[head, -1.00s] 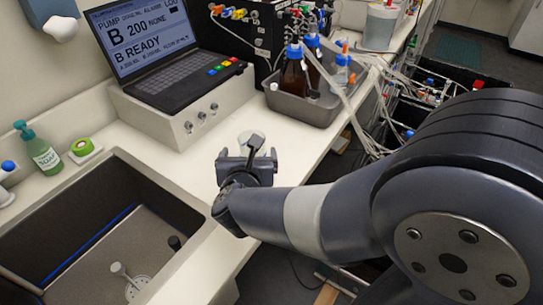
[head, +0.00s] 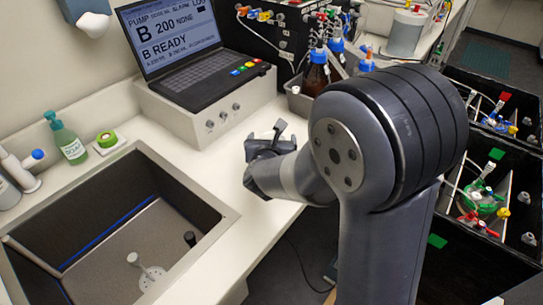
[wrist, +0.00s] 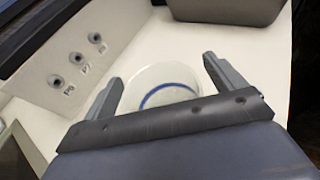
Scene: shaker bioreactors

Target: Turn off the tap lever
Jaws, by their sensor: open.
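A pale tap (head: 18,172) stands at the left edge of the head view, behind the sink, partly cut off. A blue-tipped part (head: 37,155) sticks up at its right; I cannot tell the lever's exact position. A pale tube (head: 32,256) reaches over the sink's left side; I cannot tell whether water runs. My gripper (head: 277,133) is over the counter right of the sink, well away from the tap. In the wrist view its fingers (wrist: 165,84) are apart, with a white round dish (wrist: 160,75) beyond them. The tap is not in the wrist view.
The dark sink (head: 120,225) lies at front left. A laptop (head: 190,55) sits on a pump box (head: 215,113). Black bins (head: 465,240) with bioreactor parts stand on the right.

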